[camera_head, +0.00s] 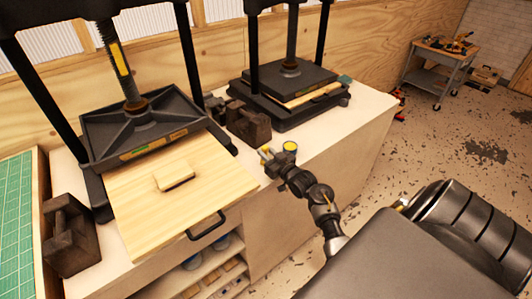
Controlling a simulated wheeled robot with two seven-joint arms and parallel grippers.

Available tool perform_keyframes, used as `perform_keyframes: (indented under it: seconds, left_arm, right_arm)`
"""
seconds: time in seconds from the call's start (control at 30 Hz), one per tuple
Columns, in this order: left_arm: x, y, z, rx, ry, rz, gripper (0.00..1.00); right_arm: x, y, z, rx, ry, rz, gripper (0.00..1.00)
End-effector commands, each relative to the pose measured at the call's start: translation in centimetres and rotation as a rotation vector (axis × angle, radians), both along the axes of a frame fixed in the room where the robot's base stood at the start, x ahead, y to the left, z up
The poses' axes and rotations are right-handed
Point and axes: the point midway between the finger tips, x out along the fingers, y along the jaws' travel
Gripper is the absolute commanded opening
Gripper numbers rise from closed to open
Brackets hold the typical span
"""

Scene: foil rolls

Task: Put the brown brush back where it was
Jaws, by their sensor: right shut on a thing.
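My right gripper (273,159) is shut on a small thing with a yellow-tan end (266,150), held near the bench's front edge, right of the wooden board. It looks like the brown brush, but it is too small and too hidden by the gripper to make out fully. A pale wooden board (130,205) with a black handle lies under the left press (144,122) and sticks out toward me. A small light wooden block (174,176) lies on the board. My left gripper is out of view.
A second black press (290,80) stands at the back right of the bench. Dark handled weights stand beside the left press (70,240) and between the presses (248,124). The bench top (345,125) is bare at the right. A tool cart (440,65) stands far off.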

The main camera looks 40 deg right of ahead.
Motion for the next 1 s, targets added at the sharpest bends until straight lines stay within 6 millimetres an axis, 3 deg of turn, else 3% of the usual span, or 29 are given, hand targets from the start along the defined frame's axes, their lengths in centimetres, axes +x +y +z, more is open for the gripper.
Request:
perform_keyframes:
  seconds: [0.23, 0.27, 0.4, 0.77, 1.0]
  left_arm:
    - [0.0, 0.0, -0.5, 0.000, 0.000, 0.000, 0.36]
    - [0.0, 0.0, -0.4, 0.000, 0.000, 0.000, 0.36]
    - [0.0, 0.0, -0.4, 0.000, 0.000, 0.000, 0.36]
    - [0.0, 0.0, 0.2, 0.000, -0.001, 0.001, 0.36]
    - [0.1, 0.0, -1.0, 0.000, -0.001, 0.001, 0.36]
  right_arm:
    - [0.0, 0.0, -0.7, 0.000, 0.000, -0.001, 0.01]
    - [0.0, 0.0, -0.6, 0.000, 0.000, -0.001, 0.27]
    - [0.0, 0.0, -0.5, 0.000, 0.000, -0.001, 0.45]
    - [0.0, 0.0, 0.2, 0.000, -0.001, 0.000, 0.45]
    - [-4.2, 0.0, -0.3, -0.004, 0.001, -0.002, 0.45]
